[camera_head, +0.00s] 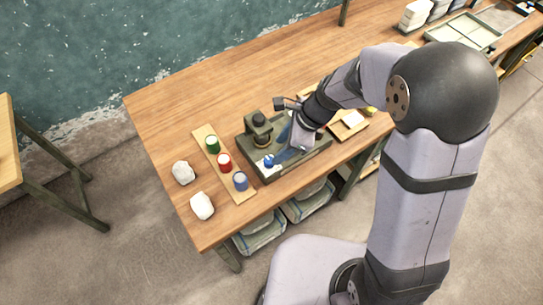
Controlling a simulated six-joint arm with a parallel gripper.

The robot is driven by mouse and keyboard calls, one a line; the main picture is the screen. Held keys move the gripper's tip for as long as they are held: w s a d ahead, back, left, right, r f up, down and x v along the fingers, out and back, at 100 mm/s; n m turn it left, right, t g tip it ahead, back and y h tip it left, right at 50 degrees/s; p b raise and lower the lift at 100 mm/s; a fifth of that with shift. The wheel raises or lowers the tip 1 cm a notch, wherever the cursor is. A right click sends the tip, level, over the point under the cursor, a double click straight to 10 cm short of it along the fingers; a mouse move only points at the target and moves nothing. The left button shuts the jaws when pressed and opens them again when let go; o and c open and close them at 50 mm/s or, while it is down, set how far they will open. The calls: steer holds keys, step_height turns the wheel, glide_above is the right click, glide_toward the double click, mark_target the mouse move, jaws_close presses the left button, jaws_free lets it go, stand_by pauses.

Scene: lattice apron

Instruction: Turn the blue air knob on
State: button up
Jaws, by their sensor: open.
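The blue air knob (269,160) sits on the near left part of a dark green apparatus (268,175) on the wooden table. A dark upright fixture (259,128) stands on the same base behind the knob. My gripper (281,157) is open and reaches down over the base, just to the right of the knob. Whether a finger touches the knob cannot be told at this size. The knob's turned position is too small to read.
A wooden strip (211,146) left of the apparatus holds green (213,144), red (224,161) and blue (240,181) cups. Two white lumps (183,172) (202,206) lie further left. A small wooden tray (348,127) is at the right. The table's back left is clear.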

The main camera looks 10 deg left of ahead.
mark_target(269, 160)
steer(key=shift+f, duration=0.15)
steer(key=shift+x, duration=3.5)
steer(key=c, duration=1)
